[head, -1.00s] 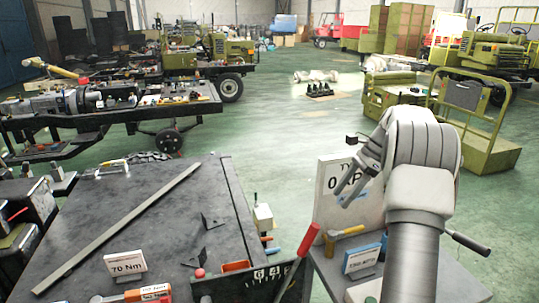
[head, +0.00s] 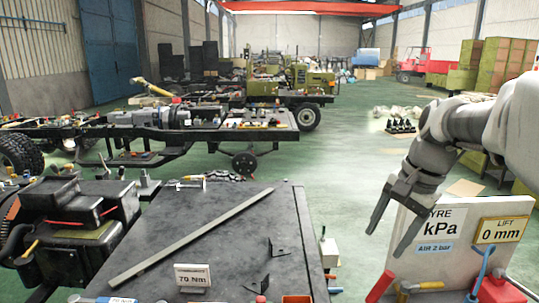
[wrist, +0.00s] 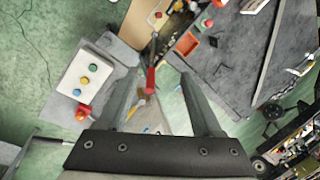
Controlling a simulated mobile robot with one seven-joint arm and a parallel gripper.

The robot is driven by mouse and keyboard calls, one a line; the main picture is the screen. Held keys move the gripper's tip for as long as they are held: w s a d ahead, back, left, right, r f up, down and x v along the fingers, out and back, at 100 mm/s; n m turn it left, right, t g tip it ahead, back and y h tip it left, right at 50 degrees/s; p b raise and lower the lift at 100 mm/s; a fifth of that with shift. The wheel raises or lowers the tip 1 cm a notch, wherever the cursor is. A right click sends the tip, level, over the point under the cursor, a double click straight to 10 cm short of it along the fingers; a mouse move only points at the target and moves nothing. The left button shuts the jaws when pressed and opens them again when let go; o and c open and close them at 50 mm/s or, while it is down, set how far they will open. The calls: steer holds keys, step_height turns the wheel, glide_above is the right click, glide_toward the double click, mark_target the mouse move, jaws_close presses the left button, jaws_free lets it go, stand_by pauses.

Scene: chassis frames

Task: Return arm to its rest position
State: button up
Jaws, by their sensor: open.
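My gripper (head: 389,222) hangs at the right of the head view, pointing down and to the left, in front of the white tyre pressure sign (head: 440,229). Its two fingers are apart, with nothing held between them. In the wrist view my gripper (wrist: 156,85) also shows spread fingers. A red-handled tool (wrist: 151,78) shows in the gap between them, farther off below. My arm comes in from the right edge of the head view.
A dark workbench (head: 225,245) with a long metal bar (head: 190,236) and a torque sign (head: 192,275) lies left of my gripper. A vehicle chassis (head: 170,130) stands behind.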

steer(key=s+a+f+n+t+h, duration=0.1)
steer(key=s+a+n, duration=0.3)
steer(key=s, duration=0.4)
steer(key=s+a+f+n+t+h, duration=0.1)
steer(key=s+a+f+n+t, duration=0.1)
steer(key=s+a+n, duration=0.2)
steer(key=s+n, duration=0.2)
steer(key=s, duration=0.2)
steer(key=shift+f+n+t, duration=0.2)
steer(key=shift+n+t, duration=0.1)
stand_by(0.9)
